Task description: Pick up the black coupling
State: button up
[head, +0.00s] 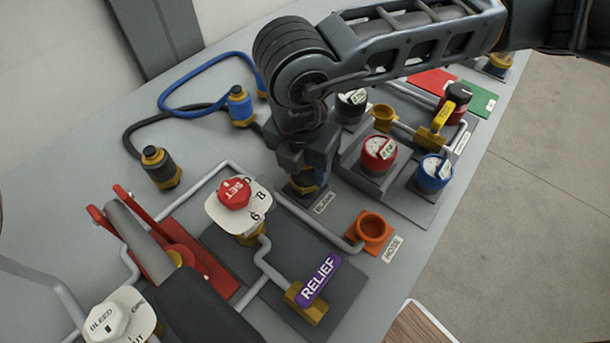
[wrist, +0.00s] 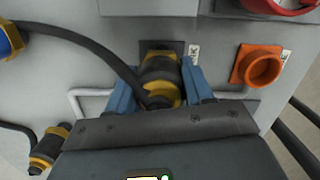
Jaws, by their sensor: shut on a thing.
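My gripper (head: 312,168) points down over a dark square base beside the label "BLANK" (head: 324,202). In the wrist view its blue fingers (wrist: 160,84) are shut on a black coupling (wrist: 162,70) with yellow bands, one finger on each side. A black hose (wrist: 95,54) runs from the held coupling to the upper left. In the head view the fingers mostly hide this coupling. I cannot tell whether it touches the base. Another black coupling with a yellow collar (head: 160,167) stands to the left, and it also shows in the wrist view (wrist: 48,146).
A blue coupling (head: 240,106) and its hose lie behind, left of my gripper. Gauges (head: 379,153) stand close on the right. A white-plated red "SET" knob (head: 233,195) and purple "RELIEF" handle (head: 318,280) are in front.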

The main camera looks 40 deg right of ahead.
jog(key=shift+c, duration=0.9)
jog(key=shift+r, duration=0.1)
jog(key=shift+r, duration=0.6)
notch_tip(320, 180, up, 3)
jog(key=shift+f+b, duration=0.15)
jog(key=shift+b, duration=0.25)
jog(key=s+d+r+p, duration=0.1)
jog(key=s+d+r, duration=0.6)
jog(key=s+d, duration=0.1)
jog(key=shift+s, duration=0.15)
